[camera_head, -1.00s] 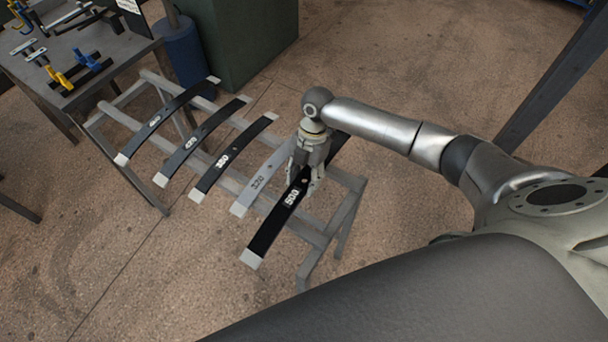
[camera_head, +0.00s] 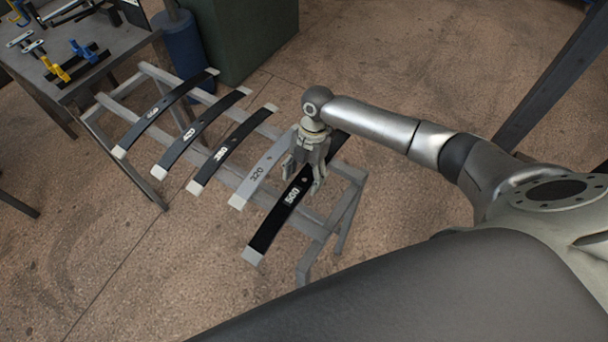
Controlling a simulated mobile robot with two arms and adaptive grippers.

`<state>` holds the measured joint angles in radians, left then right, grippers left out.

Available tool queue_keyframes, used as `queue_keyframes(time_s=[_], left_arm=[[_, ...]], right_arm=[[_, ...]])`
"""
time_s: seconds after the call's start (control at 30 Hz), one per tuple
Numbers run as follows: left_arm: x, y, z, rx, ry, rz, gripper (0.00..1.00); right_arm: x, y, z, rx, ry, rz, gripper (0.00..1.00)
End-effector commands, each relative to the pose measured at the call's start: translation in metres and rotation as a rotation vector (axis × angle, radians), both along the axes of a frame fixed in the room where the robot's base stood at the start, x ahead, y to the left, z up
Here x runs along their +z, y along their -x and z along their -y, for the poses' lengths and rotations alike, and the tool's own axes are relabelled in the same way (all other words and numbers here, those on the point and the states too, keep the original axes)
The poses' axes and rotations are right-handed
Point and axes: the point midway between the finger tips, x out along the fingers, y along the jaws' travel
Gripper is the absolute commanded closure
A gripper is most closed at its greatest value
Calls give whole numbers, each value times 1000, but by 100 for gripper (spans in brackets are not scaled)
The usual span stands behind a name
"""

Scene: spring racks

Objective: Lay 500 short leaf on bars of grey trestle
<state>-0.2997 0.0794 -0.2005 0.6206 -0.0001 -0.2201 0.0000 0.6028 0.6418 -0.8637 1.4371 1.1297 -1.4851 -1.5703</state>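The black 500 leaf (camera_head: 272,226) with pale ends lies across the bars of the grey trestle (camera_head: 346,205), at the trestle's right end. It is to the right of the grey 320 leaf (camera_head: 258,176). My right gripper (camera_head: 304,180) is over the middle of the 500 leaf, pointing down, with its fingers spread on either side of it. The gripper and wrist hide part of the leaf's far half. My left gripper is not in view.
Further left on the trestle lie the black 380 leaf (camera_head: 232,150), the 420 leaf (camera_head: 202,132) and another dark leaf (camera_head: 165,112). A work table (camera_head: 120,50) with clamps stands at upper left. A blue drum (camera_head: 180,50) and green cabinet (camera_head: 245,35) are behind the trestle.

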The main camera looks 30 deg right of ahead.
Motion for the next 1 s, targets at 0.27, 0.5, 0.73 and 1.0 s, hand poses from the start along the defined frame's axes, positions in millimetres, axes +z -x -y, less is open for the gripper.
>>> queue_keyframes(time_s=[0.27,0.5,0.73,1.0], left_arm=[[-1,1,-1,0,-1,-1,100],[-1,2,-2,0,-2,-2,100],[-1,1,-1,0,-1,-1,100],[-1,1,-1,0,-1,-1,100]], right_arm=[[-4,3,1,1,6,-7,31],[16,-2,6,-1,4,-3,31],[65,-10,17,-1,3,1,31],[106,-16,26,-1,1,-1,31]])
